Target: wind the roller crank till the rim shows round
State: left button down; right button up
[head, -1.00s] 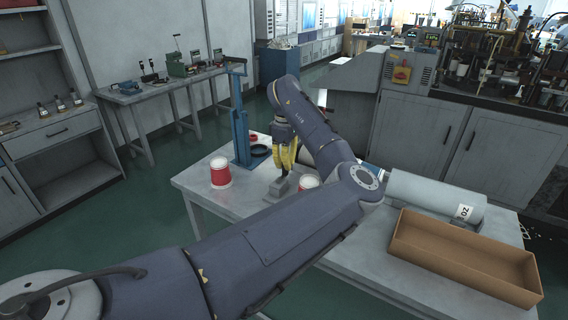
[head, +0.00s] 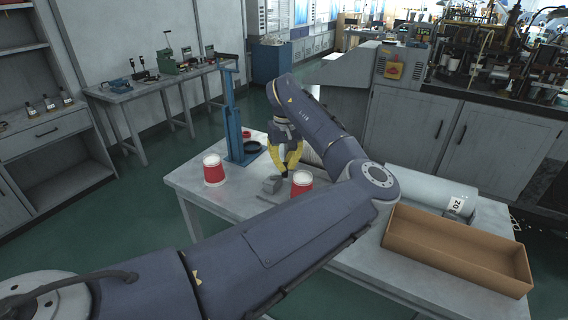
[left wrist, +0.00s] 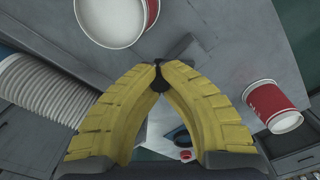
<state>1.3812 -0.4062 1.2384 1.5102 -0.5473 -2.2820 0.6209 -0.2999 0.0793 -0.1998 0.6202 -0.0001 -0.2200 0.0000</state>
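My left gripper (head: 285,174) has yellow fingers and hangs over the grey table (head: 235,201), just behind a small grey roller device (head: 270,185). In the left wrist view its fingertips (left wrist: 160,76) close together around a small black knob (left wrist: 159,82), which looks like the crank handle. The crank arm itself is mostly hidden. A red and white cup (head: 302,181) stands right of the device; a white cup rim (left wrist: 112,18) shows large and round in the left wrist view. Another red and white cup (head: 214,171) stands at the left. My right gripper is out of view.
A blue press (head: 231,120) stands behind the left cup, with a dark ring (head: 252,147) beside it. A ribbed white stack (left wrist: 38,88) shows in the left wrist view. A grey cylinder (head: 425,188) and an open cardboard box (head: 455,250) take up the right side.

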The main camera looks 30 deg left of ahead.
pick_arm(q)
jog(key=shift+s+d+m, duration=0.15)
jog(key=shift+s+m, duration=0.1)
jog(key=shift+m, duration=0.45)
jog(key=shift+s+d+m, duration=0.1)
jog(key=shift+s+m, duration=0.1)
jog(key=shift+m, duration=0.5)
jog(key=c, duration=1.3)
grip_release()
